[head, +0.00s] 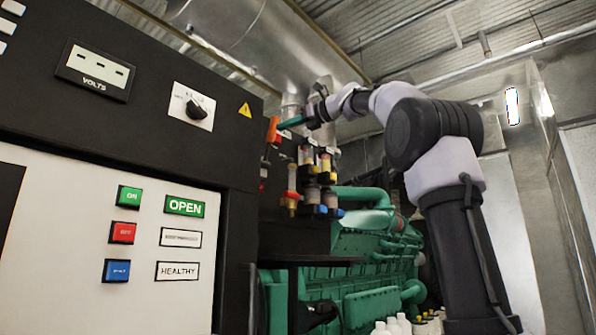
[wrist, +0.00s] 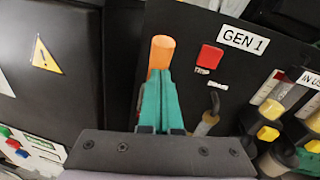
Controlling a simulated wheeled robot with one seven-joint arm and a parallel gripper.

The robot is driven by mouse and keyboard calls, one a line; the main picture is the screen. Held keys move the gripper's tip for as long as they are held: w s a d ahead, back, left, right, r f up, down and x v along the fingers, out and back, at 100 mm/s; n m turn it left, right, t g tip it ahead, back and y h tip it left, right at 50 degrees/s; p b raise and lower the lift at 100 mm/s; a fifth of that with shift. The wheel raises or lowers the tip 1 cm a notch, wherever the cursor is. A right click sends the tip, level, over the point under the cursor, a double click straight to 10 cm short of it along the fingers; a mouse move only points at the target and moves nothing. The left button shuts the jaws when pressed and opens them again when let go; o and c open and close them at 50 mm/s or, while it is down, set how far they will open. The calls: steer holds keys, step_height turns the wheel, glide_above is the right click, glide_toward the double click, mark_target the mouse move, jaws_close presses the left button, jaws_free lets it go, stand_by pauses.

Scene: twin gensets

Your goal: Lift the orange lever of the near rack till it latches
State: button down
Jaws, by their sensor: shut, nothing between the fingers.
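The orange lever (head: 272,129) stands out from the dark panel at the near end of the rack, just right of the black cabinet. In the wrist view its rounded orange end (wrist: 162,50) shows beyond my fingertips, and its lower part is hidden behind them. My gripper (head: 286,124) has teal fingers, pressed together with nothing between them. Its tips are at the lever in the head view, but I cannot tell whether they touch it. In the wrist view the shut fingers (wrist: 160,85) point up at the lever.
A GEN 1 label (wrist: 243,40) and a red part (wrist: 209,57) sit right of the lever. Several filter bowls with yellow parts (wrist: 269,109) hang further right. The black cabinet (head: 150,110) with a rotary switch (head: 196,110) stands left. A green engine (head: 370,255) lies behind.

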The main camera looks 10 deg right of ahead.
steer(key=shift+w+a+r, duration=0.4)
steer(key=shift+w, duration=0.15)
stand_by(0.4)
